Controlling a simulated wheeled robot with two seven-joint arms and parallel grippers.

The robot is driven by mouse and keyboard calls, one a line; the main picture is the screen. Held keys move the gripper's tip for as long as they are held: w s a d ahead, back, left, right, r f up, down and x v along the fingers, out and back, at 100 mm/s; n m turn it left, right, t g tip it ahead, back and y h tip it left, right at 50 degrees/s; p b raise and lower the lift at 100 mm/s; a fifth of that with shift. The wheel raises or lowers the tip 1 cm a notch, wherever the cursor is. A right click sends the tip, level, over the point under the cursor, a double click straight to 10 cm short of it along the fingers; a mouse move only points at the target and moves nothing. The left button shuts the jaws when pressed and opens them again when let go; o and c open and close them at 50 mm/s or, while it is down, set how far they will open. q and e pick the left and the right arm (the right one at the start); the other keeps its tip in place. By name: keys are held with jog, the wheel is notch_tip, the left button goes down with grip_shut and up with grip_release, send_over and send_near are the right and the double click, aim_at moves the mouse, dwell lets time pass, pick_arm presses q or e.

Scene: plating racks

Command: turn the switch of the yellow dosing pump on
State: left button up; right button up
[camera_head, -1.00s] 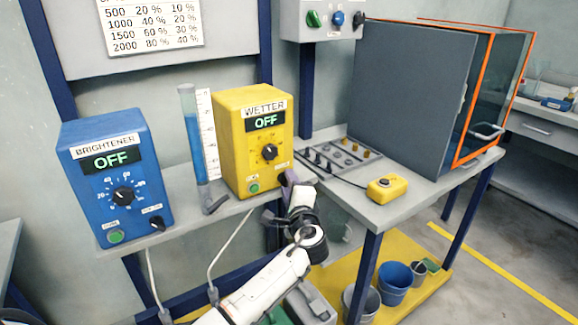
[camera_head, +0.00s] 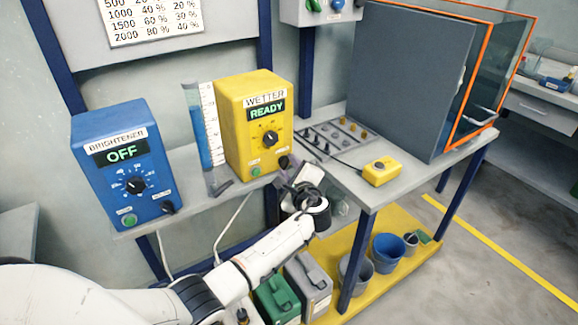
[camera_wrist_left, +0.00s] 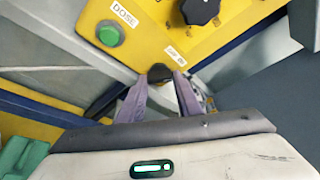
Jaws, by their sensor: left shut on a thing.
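The yellow dosing pump (camera_head: 241,137), labelled WETTER, stands on the shelf and its display (camera_head: 267,110) reads READY. Its black dial (camera_head: 270,138) is on the front, and the dial also shows in the left wrist view (camera_wrist_left: 200,11). A green DOSE button (camera_wrist_left: 110,36) sits at the lower left of the pump's face. The small dark switch (camera_wrist_left: 160,72) is at the lower right of the face. My left gripper (camera_wrist_left: 161,84) is at the switch, its two fingertips shut on it. The tips partly hide the switch. My right gripper is not in view.
A blue BRIGHTENER pump (camera_head: 88,159) reading OFF stands to the left. A blue-filled measuring tube (camera_head: 202,137) stands between the pumps. A yellow button box (camera_head: 382,171) and a tray of small parts (camera_head: 318,146) lie on the right bench. Buckets (camera_head: 388,254) stand below.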

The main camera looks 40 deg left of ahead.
pick_arm(q)
jog(key=o, duration=0.8)
jog(key=shift+c, duration=0.2)
jog(key=shift+d, duration=0.1)
jog(key=v, duration=1)
jog(key=shift+p, duration=0.35)
jog(key=shift+s+d, duration=0.1)
